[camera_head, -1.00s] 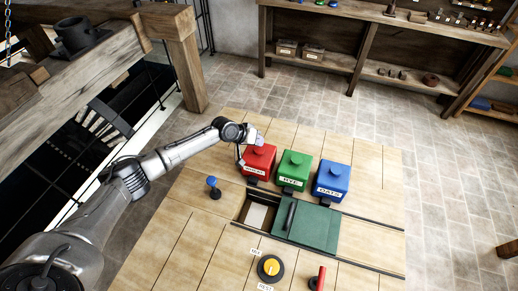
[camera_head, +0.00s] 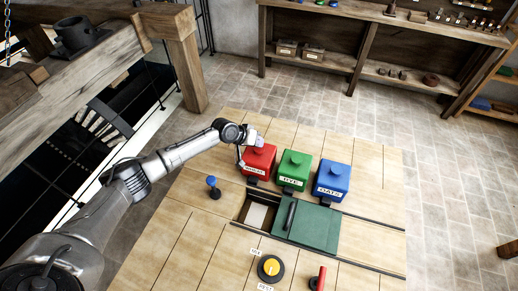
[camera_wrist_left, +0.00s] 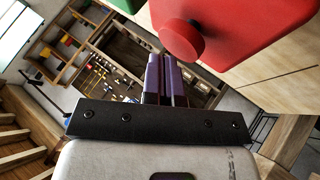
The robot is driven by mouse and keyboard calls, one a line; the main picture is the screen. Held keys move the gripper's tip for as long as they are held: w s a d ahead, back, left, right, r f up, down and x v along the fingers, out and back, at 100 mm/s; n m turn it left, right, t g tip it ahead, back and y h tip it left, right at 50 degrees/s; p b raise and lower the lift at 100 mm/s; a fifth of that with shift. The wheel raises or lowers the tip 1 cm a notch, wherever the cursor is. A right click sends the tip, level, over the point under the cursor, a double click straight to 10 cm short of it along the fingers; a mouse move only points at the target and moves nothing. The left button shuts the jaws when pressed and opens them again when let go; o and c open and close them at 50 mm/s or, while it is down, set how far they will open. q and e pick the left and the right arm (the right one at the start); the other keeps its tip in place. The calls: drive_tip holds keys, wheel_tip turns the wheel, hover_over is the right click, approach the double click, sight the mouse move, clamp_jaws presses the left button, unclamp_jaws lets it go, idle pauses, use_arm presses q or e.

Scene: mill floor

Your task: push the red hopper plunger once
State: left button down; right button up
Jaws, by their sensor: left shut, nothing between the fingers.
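The red hopper (camera_head: 258,164) stands at the left of a row of three on the wooden table. Its plunger is a round red knob, which shows in the left wrist view (camera_wrist_left: 178,44). My left gripper (camera_head: 258,142) is at the top of the red hopper in the head view and hides most of the knob there. In the left wrist view its purple fingers (camera_wrist_left: 166,78) are together and empty, just beside the knob. I cannot tell whether they touch it. My right gripper is in neither view.
A green hopper (camera_head: 294,172) labelled RYE and a blue hopper (camera_head: 331,181) labelled OATS stand to the right. In front are a green sliding lid (camera_head: 318,232) beside an opening, a blue-knobbed lever (camera_head: 213,188), a yellow dial (camera_head: 270,268) and a red handle (camera_head: 318,278).

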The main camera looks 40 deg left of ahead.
use_arm(q)
drive_tip(key=shift+f, duration=0.2)
idle(0.4)
drive_tip(key=shift+f+b, duration=0.65)
drive_tip(key=shift+f, duration=0.1)
idle(0.5)
idle(0.3)
drive_tip(key=shift+r, duration=0.1)
drive_tip(key=shift+r+p, duration=1.25)
wheel_tip(320, 180, up, 5)
drive_tip(key=p, duration=0.4)
drive_tip(key=shift+p, duration=0.3)
